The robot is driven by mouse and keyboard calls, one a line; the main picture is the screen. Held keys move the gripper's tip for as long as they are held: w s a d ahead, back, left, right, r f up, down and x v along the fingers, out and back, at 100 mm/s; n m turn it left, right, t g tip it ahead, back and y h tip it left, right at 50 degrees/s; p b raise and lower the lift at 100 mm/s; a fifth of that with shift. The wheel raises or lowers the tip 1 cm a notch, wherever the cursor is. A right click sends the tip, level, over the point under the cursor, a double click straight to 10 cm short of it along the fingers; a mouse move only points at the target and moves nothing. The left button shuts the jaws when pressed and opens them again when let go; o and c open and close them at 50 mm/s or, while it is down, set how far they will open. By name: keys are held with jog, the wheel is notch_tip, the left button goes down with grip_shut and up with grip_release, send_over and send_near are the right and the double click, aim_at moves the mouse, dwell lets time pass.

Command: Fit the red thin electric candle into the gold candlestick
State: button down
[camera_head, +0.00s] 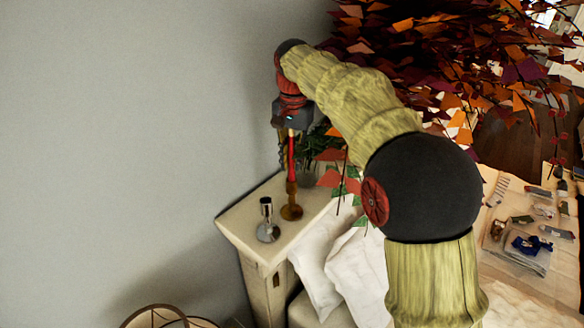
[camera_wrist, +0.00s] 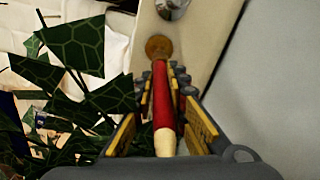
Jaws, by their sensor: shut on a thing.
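The red thin candle (camera_head: 291,158) is upright above the nightstand, and its lower end appears to meet the top of the gold candlestick (camera_head: 291,207). I cannot tell whether it sits inside the socket. My gripper (camera_head: 291,125) is shut on the candle's upper part and points down. In the wrist view, the red candle (camera_wrist: 163,100) runs between the fingers, with a cream-coloured end near the palm. The round base of the gold candlestick (camera_wrist: 158,46) shows beyond the fingertips; the candle and fingers hide its upper part.
A silver candlestick (camera_head: 267,222) stands beside the gold one on the pale nightstand (camera_head: 240,222). A leafy plant (camera_head: 345,180) is close on the right. The bed with white pillows (camera_head: 318,265) lies to the right, and a grey wall (camera_head: 130,130) to the left.

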aim_at(292, 169)
notch_tip(292, 169, down, 3)
jog(key=shift+f, duration=0.1)
jog(key=shift+w+a+f, duration=0.1)
jog(key=shift+w+f, duration=0.15)
jog(key=shift+s+r, duration=0.1)
jog(key=shift+s, duration=0.1)
jog(key=c, duration=2.1)
grip_release()
jog(key=shift+c, duration=0.2)
jog(key=o, duration=0.3)
jog(key=shift+w, duration=0.1)
jog(key=shift+o, duration=0.2)
